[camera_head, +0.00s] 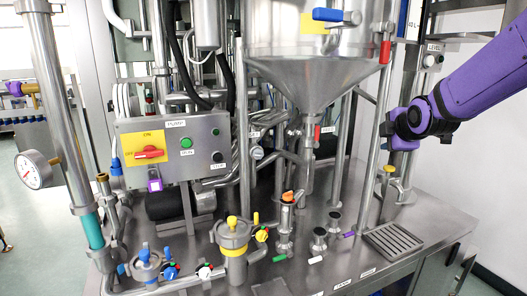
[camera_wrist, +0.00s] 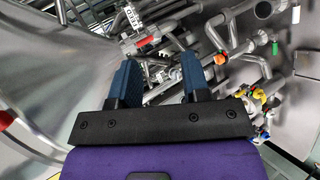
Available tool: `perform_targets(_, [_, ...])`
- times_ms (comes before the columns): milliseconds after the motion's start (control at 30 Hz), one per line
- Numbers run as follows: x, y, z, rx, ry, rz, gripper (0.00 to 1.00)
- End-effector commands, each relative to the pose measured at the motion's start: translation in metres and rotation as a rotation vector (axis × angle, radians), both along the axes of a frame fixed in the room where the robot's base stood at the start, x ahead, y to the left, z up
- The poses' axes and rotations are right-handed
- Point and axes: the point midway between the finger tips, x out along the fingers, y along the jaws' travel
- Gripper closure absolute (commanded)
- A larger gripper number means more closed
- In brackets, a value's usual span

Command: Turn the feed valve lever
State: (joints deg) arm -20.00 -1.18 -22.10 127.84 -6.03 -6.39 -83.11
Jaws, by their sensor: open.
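My gripper (camera_wrist: 158,76) shows in the wrist view with two blue fingers apart and nothing between them. In the head view the purple arm comes in from the right, and my gripper (camera_head: 403,143) is beside the frame's right post. A red lever (camera_head: 317,134) is on the outlet pipe below the steel cone (camera_head: 308,78). A red-handled valve (camera_wrist: 146,41) with a white label beside it lies beyond the fingers in the wrist view. I cannot read which lever is the feed valve's. My gripper is apart from the red lever.
Steel posts (camera_head: 375,130) and pipes stand around the cone. A control box (camera_head: 175,148) with a red switch is at left. A yellow-topped pot (camera_head: 232,236), small colored valves and a drain grate (camera_head: 393,239) are on the steel bench. Open air lies above the grate.

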Motion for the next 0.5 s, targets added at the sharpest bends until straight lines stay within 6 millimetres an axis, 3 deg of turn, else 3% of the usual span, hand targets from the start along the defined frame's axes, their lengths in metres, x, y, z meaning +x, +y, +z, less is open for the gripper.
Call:
perform_targets(200, [-0.083,-0.004,0.017,0.367,0.142,-0.222,0.57])
perform_targets(500, [-0.205,0.004,0.023,0.768,0.328,-0.590,0.57])
